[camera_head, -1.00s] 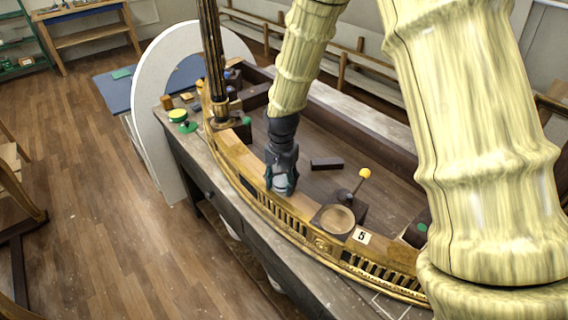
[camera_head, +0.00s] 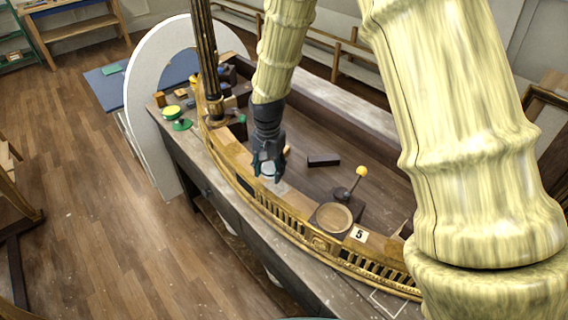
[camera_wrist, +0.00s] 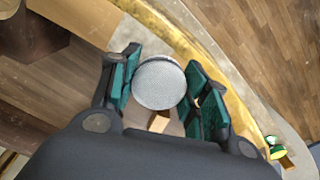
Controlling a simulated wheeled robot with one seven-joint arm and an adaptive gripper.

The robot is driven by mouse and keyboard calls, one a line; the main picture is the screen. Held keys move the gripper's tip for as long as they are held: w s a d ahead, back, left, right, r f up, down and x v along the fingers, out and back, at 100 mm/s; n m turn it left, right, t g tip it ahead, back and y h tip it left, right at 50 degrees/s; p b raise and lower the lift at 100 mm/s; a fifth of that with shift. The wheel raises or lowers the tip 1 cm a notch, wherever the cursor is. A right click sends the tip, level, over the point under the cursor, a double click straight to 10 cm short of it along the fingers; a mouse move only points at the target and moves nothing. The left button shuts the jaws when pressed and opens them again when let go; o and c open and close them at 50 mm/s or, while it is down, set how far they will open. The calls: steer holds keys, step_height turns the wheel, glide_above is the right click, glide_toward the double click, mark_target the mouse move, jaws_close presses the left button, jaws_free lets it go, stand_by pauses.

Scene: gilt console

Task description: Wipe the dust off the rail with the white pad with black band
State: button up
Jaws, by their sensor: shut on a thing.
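My gripper (camera_head: 268,166) is shut on the white pad with black band (camera_wrist: 158,84), which sits round and pale between the two green fingers in the wrist view. In the head view the pad (camera_head: 268,173) shows only as a small whitish bit under the fingers. The rail (camera_head: 248,186) is a gilt curved band along the console's front. My gripper is over its inner side, left of the middle. A pale greyish patch (camera_head: 281,187) lies on the rail just right of the pad. I cannot tell whether the pad touches the rail.
A round dish (camera_head: 334,217) and a yellow ball on a stem (camera_head: 361,171) stand right of my gripper. A dark block (camera_head: 323,160) lies behind. A dark fluted post (camera_head: 205,65) rises at left, near a green and yellow round thing (camera_head: 174,116).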

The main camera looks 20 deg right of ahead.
steer(key=shift+w+r+p, duration=0.2)
steer(key=shift+r+p, duration=0.35)
steer(key=shift+r, duration=0.3)
steer(key=shift+s+r+p, duration=0.15)
steer(key=shift+r+p, duration=0.55)
steer(key=shift+r, duration=1)
steer(key=shift+d, duration=0.1)
steer(key=shift+s+m+b, duration=0.15)
steer(key=shift+m+b, duration=0.15)
steer(key=shift+m, duration=0.2)
steer(key=m, duration=0.1)
steer(key=s+r+m+b, duration=0.1)
steer(key=m, duration=0.2)
steer(key=shift+s+d+r, duration=0.25)
steer(key=shift+s+d, duration=0.05)
steer(key=shift+s, duration=0.1)
steer(key=m+b, duration=0.1)
steer(key=s+f+m+b, duration=0.1)
steer(key=b, duration=0.1)
steer(key=f+m+b, duration=0.1)
steer(key=m, duration=0.1)
steer(key=shift+s+d+b, duration=0.25)
steer(key=shift+b, duration=0.15)
steer(key=shift+r+p, duration=0.15)
steer(key=shift+p, duration=0.15)
